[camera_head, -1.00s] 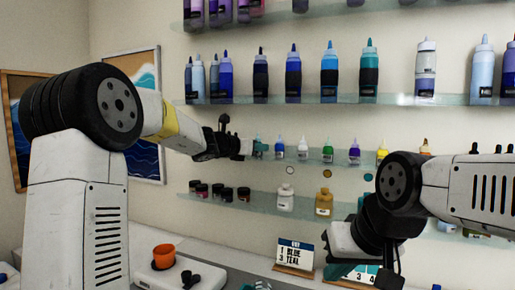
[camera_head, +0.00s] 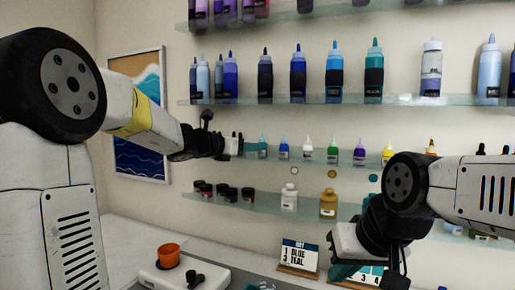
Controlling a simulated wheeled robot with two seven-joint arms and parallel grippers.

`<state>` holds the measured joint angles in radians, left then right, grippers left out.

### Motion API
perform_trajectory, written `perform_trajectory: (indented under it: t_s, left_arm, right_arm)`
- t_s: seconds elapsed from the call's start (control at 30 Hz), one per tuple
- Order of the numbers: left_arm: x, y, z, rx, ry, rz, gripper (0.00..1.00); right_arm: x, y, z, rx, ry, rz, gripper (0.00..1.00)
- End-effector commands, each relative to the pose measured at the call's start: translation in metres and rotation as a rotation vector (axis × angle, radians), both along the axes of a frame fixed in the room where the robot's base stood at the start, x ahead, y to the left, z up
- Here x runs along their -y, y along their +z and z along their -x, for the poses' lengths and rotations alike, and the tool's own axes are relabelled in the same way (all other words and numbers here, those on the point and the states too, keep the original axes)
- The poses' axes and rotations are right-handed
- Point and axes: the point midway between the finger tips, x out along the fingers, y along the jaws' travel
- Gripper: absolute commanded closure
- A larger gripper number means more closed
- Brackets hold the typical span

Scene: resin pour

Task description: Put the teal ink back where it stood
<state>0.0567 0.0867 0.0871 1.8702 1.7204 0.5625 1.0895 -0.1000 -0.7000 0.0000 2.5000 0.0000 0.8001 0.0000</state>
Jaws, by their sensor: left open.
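The small teal ink bottle (camera_head: 262,147) stands upright at the left end of the middle shelf (camera_head: 315,157), left of a small blue bottle (camera_head: 284,149). My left gripper (camera_head: 236,145) is open and empty, just left of the teal bottle, with a small gap seen between them. My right gripper (camera_head: 372,268) hangs low at the right, in front of a card; its fingers are mostly hidden by its own wrist, so I cannot tell if it is open or shut.
More small bottles stand right of the blue one. Large bottles fill the upper shelf (camera_head: 400,99); dark jars (camera_head: 222,190) and two larger bottles stand on the lower shelf (camera_head: 260,201). A recipe card (camera_head: 299,253) and an orange cup (camera_head: 168,255) are below.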

Motion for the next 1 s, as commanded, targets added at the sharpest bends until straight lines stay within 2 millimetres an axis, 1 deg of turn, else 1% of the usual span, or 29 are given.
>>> perform_trajectory:
  t_s: [0.03,0.1,0.23,0.43,0.47,0.53,0.57,0.67,0.7,0.77,0.8,0.87,0.9,0.97,1.0]
  left_arm:
    - [-0.006,0.002,0.008,0.001,0.003,0.000,0.49]
    - [-0.013,0.003,0.016,0.001,0.003,0.000,0.49]
    - [-0.019,0.005,0.025,0.001,0.001,0.000,0.49]
    - [-0.020,0.005,0.032,0.006,-0.008,-0.017,0.49]
    - [-0.018,0.004,0.035,0.014,-0.017,-0.036,0.49]
    - [-0.012,0.002,0.051,0.052,-0.058,-0.131,0.49]
    - [-0.009,-0.001,0.061,0.077,-0.086,-0.193,0.49]
    - [0.004,-0.017,0.110,0.198,-0.225,-0.484,0.49]
    - [0.007,-0.027,0.134,0.258,-0.296,-0.624,0.49]
    - [0.009,-0.044,0.171,0.356,-0.416,-0.843,0.49]
    - [0.006,-0.058,0.194,0.420,-0.499,-0.987,0.49]
    - [0.000,-0.079,0.228,0.517,-0.630,-1.196,0.49]
    - [-0.008,-0.093,0.249,0.579,-0.719,-1.331,0.49]
    - [-0.021,-0.113,0.277,0.667,-0.855,-1.518,0.49]
    - [-0.031,-0.126,0.293,0.719,-0.944,-1.631,0.49]
  right_arm:
    - [0.000,0.000,0.000,0.000,0.000,0.000,1.00]
    - [0.000,0.000,0.000,0.000,0.000,0.000,1.00]
    - [0.000,0.000,0.000,0.000,0.000,0.000,1.00]
    - [0.000,0.000,0.000,0.000,0.000,0.000,1.00]
    - [0.000,0.000,0.000,0.000,0.000,0.000,1.00]
    - [0.000,0.000,0.000,0.000,0.000,0.000,1.00]
    - [0.000,0.000,0.000,0.000,0.000,0.000,1.00]
    - [0.000,0.000,0.000,0.000,0.000,0.000,1.00]
    - [0.000,0.000,0.000,0.000,0.000,0.000,1.00]
    - [0.000,0.000,0.000,0.000,0.000,0.000,1.00]
    - [0.000,0.000,0.000,0.000,0.000,0.000,1.00]
    - [0.000,0.000,0.000,0.000,0.000,0.000,1.00]
    - [0.000,0.000,0.000,0.000,0.000,0.000,1.00]
    - [0.000,0.000,0.000,0.000,0.000,0.000,1.00]
    - [0.000,0.000,0.000,0.000,0.000,0.000,1.00]
